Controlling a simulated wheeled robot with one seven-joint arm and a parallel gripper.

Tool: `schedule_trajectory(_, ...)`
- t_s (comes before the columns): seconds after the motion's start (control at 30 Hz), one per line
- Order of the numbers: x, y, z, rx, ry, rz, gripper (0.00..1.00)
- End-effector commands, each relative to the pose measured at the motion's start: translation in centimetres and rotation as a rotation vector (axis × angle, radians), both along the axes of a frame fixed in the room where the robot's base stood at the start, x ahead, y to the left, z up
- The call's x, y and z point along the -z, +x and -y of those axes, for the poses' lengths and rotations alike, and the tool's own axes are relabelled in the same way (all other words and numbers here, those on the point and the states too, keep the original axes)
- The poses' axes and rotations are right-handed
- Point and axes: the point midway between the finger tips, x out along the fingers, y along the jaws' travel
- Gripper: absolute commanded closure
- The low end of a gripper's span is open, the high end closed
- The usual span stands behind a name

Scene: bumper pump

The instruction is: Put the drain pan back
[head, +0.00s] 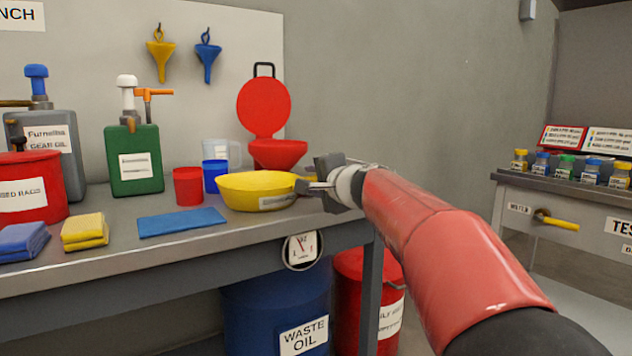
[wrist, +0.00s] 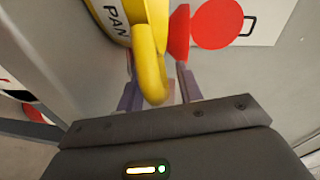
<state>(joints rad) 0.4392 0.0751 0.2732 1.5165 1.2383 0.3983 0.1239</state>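The yellow drain pan (head: 240,188) appears to rest on the workbench (head: 110,256) near its right end, with its handle toward my gripper. My gripper (head: 314,187) is at the handle end of the pan, from the right. In the wrist view the pan (wrist: 105,12) shows a label with "PAN" on it, and its handle (wrist: 150,65) reaches down between the two fingers of my gripper (wrist: 160,85). The fingers stand apart, with a gap visible on the handle's right side. Contact between fingers and handle is not clear.
A red funnel with its round lid raised (head: 277,154) stands just behind the pan. Red (head: 188,187) and blue (head: 215,176) cups and a blue cloth (head: 181,222) are to its left. A blue waste oil drum (head: 262,310) and a red bin (head: 350,268) stand below.

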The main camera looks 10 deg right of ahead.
Motion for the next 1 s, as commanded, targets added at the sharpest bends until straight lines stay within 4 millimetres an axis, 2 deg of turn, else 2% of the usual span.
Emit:
schedule_trajectory(0.27, -0.4, -0.3, 0.1, 0.001, -0.001, 0.0, 0.64)
schedule_trajectory(0.37, -0.5, -1.8, 0.4, 0.002, -0.003, 0.002, 0.64)
schedule_trajectory(0.7, -1.4, -8.8, 2.0, 0.003, -0.001, 0.002, 0.64)
schedule_trajectory(0.83, -1.8, -10.6, 2.3, 0.002, -0.002, 0.001, 0.64)
schedule_trajectory(1.0, -1.9, -11.6, 2.5, 0.0, -0.001, 0.0, 0.64)
